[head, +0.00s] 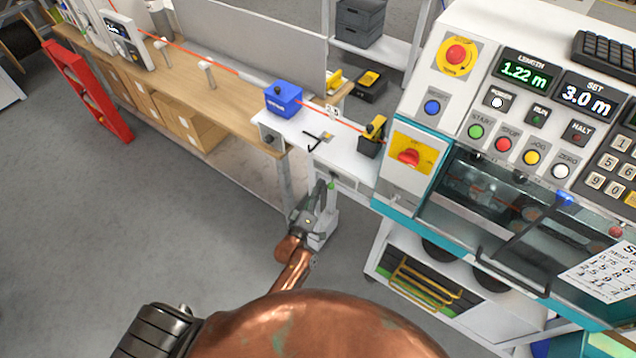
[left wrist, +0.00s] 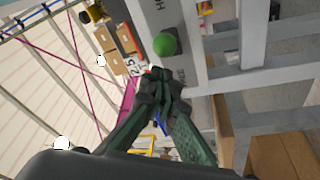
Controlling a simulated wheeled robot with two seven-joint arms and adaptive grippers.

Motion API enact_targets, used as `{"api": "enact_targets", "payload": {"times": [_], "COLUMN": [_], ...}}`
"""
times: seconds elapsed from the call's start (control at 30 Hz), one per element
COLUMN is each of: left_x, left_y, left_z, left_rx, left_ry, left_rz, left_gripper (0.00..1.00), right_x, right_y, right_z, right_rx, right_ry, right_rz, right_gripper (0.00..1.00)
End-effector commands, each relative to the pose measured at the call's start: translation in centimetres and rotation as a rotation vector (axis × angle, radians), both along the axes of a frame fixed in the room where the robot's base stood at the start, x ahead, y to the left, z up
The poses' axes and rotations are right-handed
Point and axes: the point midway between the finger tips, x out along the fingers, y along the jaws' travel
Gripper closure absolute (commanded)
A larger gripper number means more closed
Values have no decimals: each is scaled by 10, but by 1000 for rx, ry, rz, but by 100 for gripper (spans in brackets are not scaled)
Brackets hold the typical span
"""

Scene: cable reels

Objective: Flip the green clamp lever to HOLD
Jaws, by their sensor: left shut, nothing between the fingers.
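The green clamp lever shows its round green knob (left wrist: 165,44) in the left wrist view, in front of a grey upright plate with partly hidden lettering. In the head view the knob (head: 331,186) is a small green spot below the white bench end. My left gripper (head: 321,186) is just left of the knob in the head view, its fingers pointing up. In the left wrist view the gripper (left wrist: 156,78) is shut and empty, with its tips just below the knob. I cannot tell whether they touch. The lever's arm is not clearly visible. My right gripper is in neither view.
A red ladder-like frame (head: 88,90) stands at left. Grey floor (head: 130,220) is open at left.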

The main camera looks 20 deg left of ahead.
Motion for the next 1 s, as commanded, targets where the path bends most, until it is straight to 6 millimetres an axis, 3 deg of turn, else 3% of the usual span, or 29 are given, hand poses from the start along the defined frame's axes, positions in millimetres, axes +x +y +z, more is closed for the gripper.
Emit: {"api": "enact_targets", "payload": {"times": [0.23, 0.43, 0.7, 1.0], "left_x": [-1, -8, -55, -82], "left_y": [5, 28, -11, -33], "left_z": [4, 27, 8, 3], "left_rx": [2, 5, -2, 1], "left_ry": [0, -1, 4, 1], "left_rz": [0, -6, -6, -6], "left_gripper": [100, 100, 100, 100], "right_x": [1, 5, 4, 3], "right_y": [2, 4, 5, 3], "right_z": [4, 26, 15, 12], "right_rx": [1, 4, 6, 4], "right_ry": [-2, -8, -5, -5], "right_rz": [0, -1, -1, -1], "right_gripper": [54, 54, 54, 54]}}
